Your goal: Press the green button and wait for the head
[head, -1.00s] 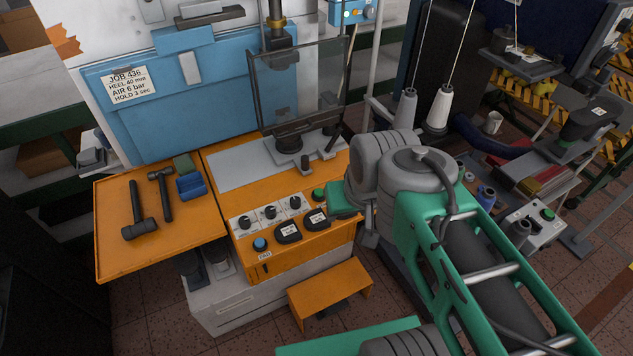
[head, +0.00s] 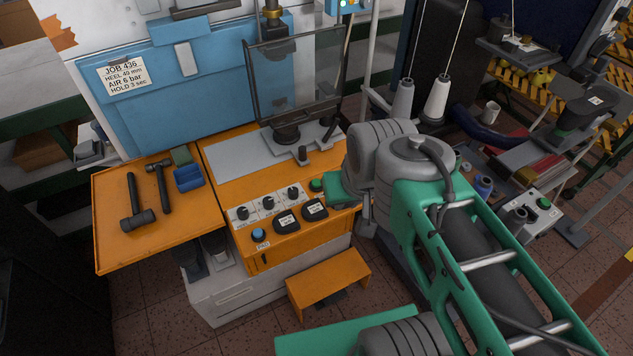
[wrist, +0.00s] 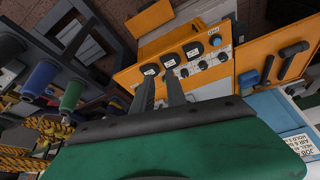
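The green button (head: 317,185) is on the sloped front panel of the orange press (head: 262,178), at the right end of a row of knobs. The fingers cover the spot beside the knobs where the green button sits, so contact cannot be told. The press head (head: 277,38) is on its column behind the clear guard (head: 294,82), above a dark pad (head: 286,133).
A blue button (head: 259,235) and black labelled pads (head: 287,222) share the panel. A second machine has another green button (head: 543,202) at right. An orange step (head: 328,284) stands below.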

